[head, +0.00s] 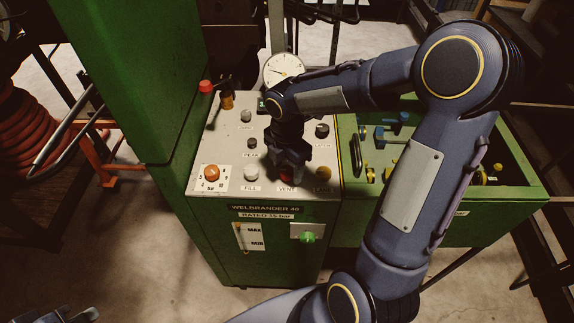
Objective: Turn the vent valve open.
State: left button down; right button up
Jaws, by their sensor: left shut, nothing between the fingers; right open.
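The control panel (222,160) is the light top of a green machine. The vent valve (287,179) is at its front edge by the label VENT; only a little dark red shows, the rest hidden under my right gripper. My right gripper (289,172) points down over the valve from behind. It is open, but I cannot tell whether its fingers are around the valve or touch it. My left gripper (78,315) shows only in part at the bottom left edge, shut and empty, far from the panel.
A gauge (283,69) stands behind. A tall green column (140,80) bounds the left, a green tray (520,196) the right.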

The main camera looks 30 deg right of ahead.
jog(key=c, duration=1)
jog(key=shift+o, duration=0.2)
jog(key=shift+m, duration=0.4)
jog(key=m+b, duration=0.1)
jog(key=m, duration=0.2)
jog(key=shift+m, duration=0.4)
jog(key=m+b, duration=0.1)
jog(key=m, duration=0.3)
jog(key=shift+m, duration=0.3)
jog(key=m, duration=0.4)
jog(key=shift+b, duration=0.4)
jog(key=m, duration=0.4)
jog(key=shift+m, duration=0.6)
